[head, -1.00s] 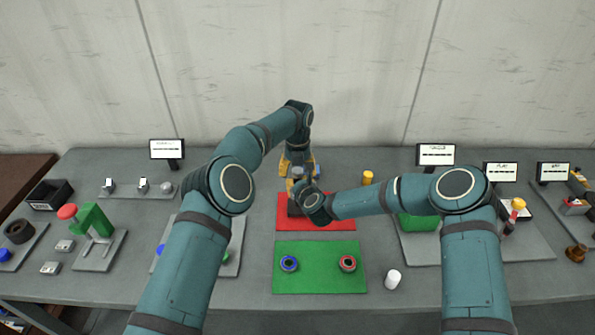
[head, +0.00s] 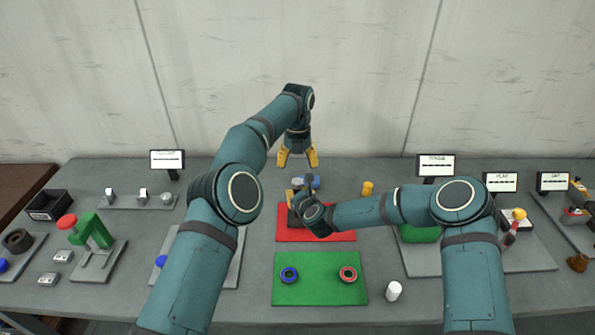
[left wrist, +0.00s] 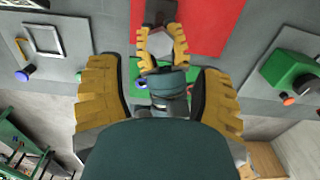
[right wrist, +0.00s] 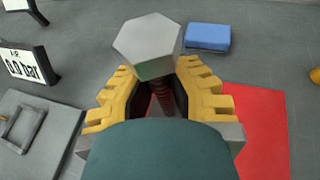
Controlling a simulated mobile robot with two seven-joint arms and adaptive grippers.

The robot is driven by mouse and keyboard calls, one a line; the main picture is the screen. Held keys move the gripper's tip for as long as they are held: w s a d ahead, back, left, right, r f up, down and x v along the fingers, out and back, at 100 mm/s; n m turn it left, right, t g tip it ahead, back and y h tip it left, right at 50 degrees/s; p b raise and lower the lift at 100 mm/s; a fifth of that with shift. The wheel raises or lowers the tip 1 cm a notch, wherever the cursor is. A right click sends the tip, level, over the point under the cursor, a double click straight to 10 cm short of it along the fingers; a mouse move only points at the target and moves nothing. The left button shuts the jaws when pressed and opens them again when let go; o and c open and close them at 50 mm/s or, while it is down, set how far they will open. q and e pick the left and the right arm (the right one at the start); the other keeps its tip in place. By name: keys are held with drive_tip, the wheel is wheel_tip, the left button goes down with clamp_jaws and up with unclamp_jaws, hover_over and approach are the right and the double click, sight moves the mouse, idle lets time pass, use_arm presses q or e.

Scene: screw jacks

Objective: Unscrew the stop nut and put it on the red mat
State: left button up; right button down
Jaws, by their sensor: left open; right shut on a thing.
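My right gripper (right wrist: 165,90) is around the shaft just below the hexagon, shut on this hex-topped screw. Its fingers hide the lower shaft, and I cannot pick out a separate stop nut. In the head view the dark jack body (head: 293,218) is by the left part of the red mat (head: 335,236), partly behind my right wrist. My left gripper (head: 298,160) is open and empty, beyond and above the screw; its spread fingers show in the left wrist view (left wrist: 160,95).
A green mat (head: 320,295) in front holds a blue ring (head: 289,275) and a red ring (head: 348,274). A white cylinder (head: 393,291) and a yellow cylinder (head: 367,188) stand to the right. A blue block (right wrist: 208,37) lies behind the screw. The red mat's right part is bare.

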sight(297, 181)
use_arm(q)
drive_tip(key=shift+f, duration=3.8)
clamp_jaws()
drive_tip(key=shift+c, duration=0.6)
unclamp_jaws()
drive_tip(key=shift+r, duration=2.3)
use_arm(e)
drive_tip(key=c, duration=1)
unclamp_jaws()
